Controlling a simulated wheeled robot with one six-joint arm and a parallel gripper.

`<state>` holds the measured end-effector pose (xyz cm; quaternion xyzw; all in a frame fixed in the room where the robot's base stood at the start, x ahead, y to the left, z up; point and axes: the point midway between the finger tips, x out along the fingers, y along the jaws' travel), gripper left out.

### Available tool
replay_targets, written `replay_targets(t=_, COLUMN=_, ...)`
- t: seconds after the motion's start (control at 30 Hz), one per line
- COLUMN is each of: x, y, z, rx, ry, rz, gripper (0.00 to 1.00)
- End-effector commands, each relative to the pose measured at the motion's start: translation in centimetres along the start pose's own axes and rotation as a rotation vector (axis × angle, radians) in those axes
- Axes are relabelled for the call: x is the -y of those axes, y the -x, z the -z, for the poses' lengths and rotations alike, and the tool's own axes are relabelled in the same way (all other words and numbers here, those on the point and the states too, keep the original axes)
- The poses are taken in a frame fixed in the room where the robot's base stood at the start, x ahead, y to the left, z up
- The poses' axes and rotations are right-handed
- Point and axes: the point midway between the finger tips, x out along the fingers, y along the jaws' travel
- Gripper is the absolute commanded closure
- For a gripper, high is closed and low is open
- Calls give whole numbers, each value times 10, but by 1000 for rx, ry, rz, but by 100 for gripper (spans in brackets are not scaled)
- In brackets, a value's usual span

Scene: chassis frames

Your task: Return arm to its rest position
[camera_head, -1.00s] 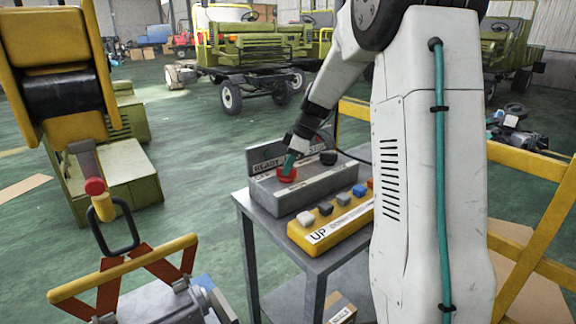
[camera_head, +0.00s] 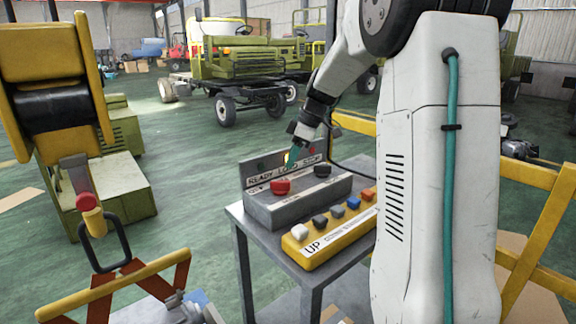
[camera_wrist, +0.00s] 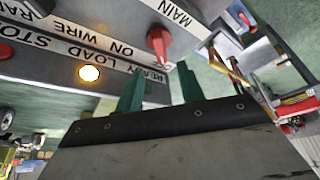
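My gripper (camera_head: 294,154) is above the back of the grey control box (camera_head: 305,202), clear of the red knob (camera_head: 280,187). In the wrist view its two green fingertips (camera_wrist: 158,78) stand apart with nothing between them. The red knob, next to the label MAIN, also shows in the wrist view (camera_wrist: 159,43), just beyond the fingertips. My white arm stands at the right and hides part of the bench.
A yellow button box (camera_head: 328,239) marked UP lies in front of the control box on a grey table (camera_head: 237,213). A yellow rail (camera_head: 540,215) runs behind my arm at the right. A yellow hoist with a hook (camera_head: 92,222) hangs at the left. Green vehicles stand behind.

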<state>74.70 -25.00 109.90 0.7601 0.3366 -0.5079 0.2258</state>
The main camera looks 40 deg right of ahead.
Motion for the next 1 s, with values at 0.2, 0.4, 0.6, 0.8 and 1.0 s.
replay_targets(t=0.2, x=0, y=1, z=0, rx=0, ry=0, rz=1, gripper=62)
replay_targets(t=0.4, x=0, y=1, z=0, rx=0, ry=0, rz=1, gripper=62)
replay_targets(t=0.6, x=0, y=1, z=0, rx=0, ry=-24, rz=1, gripper=62)
replay_targets(t=0.8, x=14, y=-10, z=-13, rx=42, ry=-274, rz=42, gripper=62)
replay_targets(t=1.0, x=84, y=-10, z=-25, rx=161, ry=-603, rz=71, gripper=62)
